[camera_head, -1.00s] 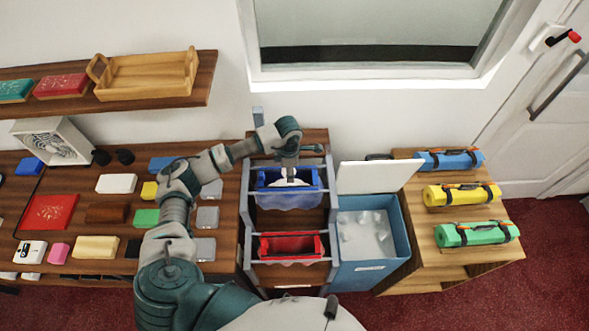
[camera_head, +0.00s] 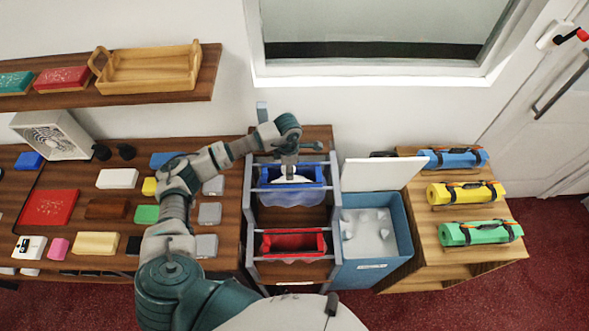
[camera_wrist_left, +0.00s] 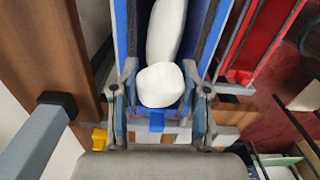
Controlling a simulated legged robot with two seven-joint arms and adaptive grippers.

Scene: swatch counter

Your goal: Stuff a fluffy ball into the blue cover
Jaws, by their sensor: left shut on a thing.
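The blue cover (camera_head: 296,196) hangs open in the upper part of a grey rack, and its blue sides also show in the left wrist view (camera_wrist_left: 122,28). My left gripper (camera_head: 289,168) points down at the cover's mouth. In the left wrist view my left gripper (camera_wrist_left: 160,103) is shut on a white fluffy ball (camera_wrist_left: 160,84), between the cover's two sides. A longer white shape (camera_wrist_left: 166,28) lies behind the ball inside the cover. In the head view the gripper partly hides the white stuff. My right gripper is not in view.
A red cover (camera_head: 292,246) hangs lower in the rack (camera_head: 248,215). A blue bin (camera_head: 372,271) with white fluffy pieces and a raised white lid (camera_head: 383,174) stands right of it. Rolled mats lie on a wooden stand (camera_head: 432,258). Swatches cover the left table.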

